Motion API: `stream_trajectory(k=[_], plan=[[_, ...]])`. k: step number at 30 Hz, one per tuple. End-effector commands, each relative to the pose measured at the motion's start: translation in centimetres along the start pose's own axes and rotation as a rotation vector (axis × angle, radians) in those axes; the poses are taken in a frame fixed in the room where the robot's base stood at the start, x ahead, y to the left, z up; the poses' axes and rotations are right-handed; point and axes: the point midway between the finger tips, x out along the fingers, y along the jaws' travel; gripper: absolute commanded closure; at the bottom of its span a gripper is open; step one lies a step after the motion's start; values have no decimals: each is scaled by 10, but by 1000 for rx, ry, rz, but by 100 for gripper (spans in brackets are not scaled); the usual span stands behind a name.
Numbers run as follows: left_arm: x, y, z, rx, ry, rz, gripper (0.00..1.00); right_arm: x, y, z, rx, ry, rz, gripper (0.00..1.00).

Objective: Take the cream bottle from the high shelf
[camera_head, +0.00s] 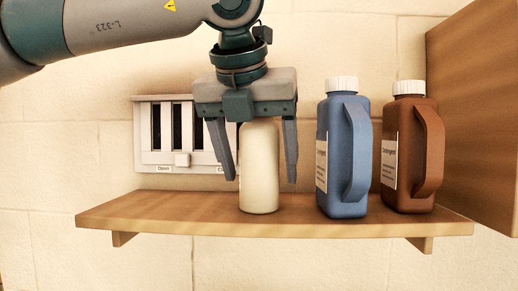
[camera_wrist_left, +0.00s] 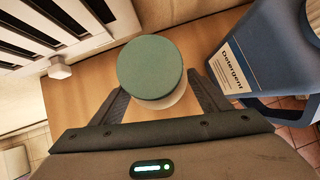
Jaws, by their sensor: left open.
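The cream bottle (camera_head: 260,172) stands upright on the wooden shelf (camera_head: 160,208). Its top is hidden behind my gripper in the head view. My left gripper (camera_head: 262,182) points down over the bottle, open, with one finger on each side of it. A gap shows between the bottle and the right finger; the left finger is nearer the bottle. In the left wrist view the bottle's round green cap (camera_wrist_left: 152,67) shows from above, between and just beyond the fingertips. My right gripper is not seen.
A blue detergent bottle (camera_head: 342,160) stands close to the right of my gripper, with a brown one (camera_head: 408,160) beyond it. A louvred vent (camera_head: 165,135) is on the wall behind at left. A wooden cabinet side (camera_head: 478,110) bounds the right. The shelf's left end is clear.

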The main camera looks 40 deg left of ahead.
Motion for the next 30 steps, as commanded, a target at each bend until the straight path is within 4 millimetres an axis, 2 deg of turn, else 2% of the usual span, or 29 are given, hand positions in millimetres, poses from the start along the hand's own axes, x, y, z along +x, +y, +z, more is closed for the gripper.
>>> stream_trajectory(k=[16,17,21,24,30], plan=[[4,0,0,0,-1,-1,30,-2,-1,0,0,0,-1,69],[4,0,0,0,-1,-1,35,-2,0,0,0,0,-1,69],[4,0,0,0,-1,-1,69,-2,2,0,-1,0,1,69],[4,0,0,0,-3,-1,88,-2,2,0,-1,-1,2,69],[4,0,0,0,-3,-1,88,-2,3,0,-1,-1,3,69]])
